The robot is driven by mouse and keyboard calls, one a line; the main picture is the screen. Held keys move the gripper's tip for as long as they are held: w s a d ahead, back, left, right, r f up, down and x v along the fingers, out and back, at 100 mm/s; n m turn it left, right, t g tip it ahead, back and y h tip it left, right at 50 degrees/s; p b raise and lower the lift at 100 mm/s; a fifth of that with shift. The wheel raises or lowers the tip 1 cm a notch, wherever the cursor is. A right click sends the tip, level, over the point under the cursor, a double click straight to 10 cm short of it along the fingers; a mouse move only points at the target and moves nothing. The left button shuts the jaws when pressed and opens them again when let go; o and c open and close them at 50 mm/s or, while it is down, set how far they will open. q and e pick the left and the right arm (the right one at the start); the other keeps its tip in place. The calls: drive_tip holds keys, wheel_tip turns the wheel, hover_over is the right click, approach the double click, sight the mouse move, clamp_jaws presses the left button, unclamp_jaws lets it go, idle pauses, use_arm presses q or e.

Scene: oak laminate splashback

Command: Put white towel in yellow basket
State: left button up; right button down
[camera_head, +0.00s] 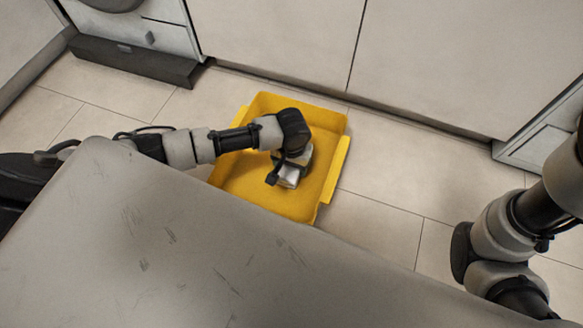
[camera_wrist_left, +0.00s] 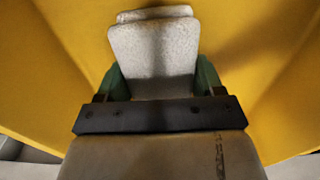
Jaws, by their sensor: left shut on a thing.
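The yellow basket (camera_head: 328,130) stands on the tiled floor in the head view, and its yellow inside fills most of the left wrist view (camera_wrist_left: 270,60). My left gripper (camera_head: 284,176) reaches over the basket and points down into it. It is shut on the white towel (camera_head: 290,178). In the left wrist view the folded towel (camera_wrist_left: 155,45) sits between the green-sided fingers of the left gripper (camera_wrist_left: 160,82). I cannot tell whether the towel touches the basket floor. My right arm shows at the right edge of the head view, but its fingertips are not visible.
A grey worn surface (camera_head: 180,250) fills the lower left, with my left arm passing over its far edge. White cabinet fronts (camera_head: 430,60) stand behind the basket. Bare floor tiles (camera_head: 385,200) lie to the right of the basket.

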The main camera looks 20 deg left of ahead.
use_arm(q)
drive_tip(key=shift+f, duration=0.1)
drive_tip(key=o, duration=0.8)
drive_tip(key=shift+f, duration=0.1)
